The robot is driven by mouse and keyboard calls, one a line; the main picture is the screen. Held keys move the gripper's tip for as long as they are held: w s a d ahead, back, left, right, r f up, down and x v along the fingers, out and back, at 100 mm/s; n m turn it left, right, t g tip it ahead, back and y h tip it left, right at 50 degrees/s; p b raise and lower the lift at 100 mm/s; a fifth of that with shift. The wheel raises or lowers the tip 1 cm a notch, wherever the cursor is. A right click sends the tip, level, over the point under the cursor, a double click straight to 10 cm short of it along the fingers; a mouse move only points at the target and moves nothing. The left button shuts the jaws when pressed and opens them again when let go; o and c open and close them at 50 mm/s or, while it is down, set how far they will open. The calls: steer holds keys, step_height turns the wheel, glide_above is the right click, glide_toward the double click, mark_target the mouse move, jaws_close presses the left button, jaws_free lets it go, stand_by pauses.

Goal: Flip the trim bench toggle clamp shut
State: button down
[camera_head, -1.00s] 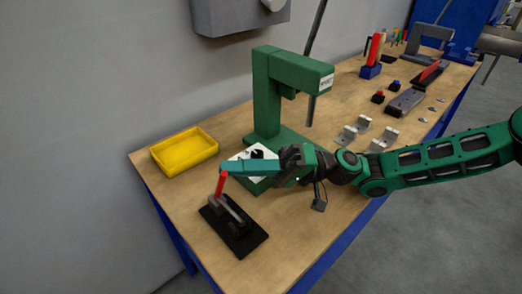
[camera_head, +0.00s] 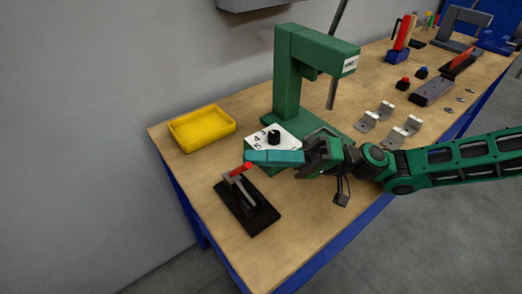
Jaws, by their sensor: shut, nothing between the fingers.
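The toggle clamp (camera_head: 247,203) sits on the near left part of the bench, on a dark base plate. Its red handle (camera_head: 238,170) leans over, slanting up to the right, with the grey bar below it. My gripper (camera_head: 250,156) is shut and empty, its teal fingers pointing left. The fingertips are right at the upper end of the red handle, seemingly touching it; I cannot tell for sure. Whether the clamp is fully shut cannot be told from this view.
A yellow tray (camera_head: 202,129) stands at the left back. A green press (camera_head: 290,85) with a white dial box (camera_head: 272,137) stands behind my gripper. Metal brackets (camera_head: 385,111) lie to the right. Bare wood (camera_head: 300,235) lies right of the clamp.

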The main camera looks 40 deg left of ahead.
steer(key=shift+s+d+f, duration=0.1)
steer(key=shift+f, duration=0.05)
steer(key=v, duration=1.1)
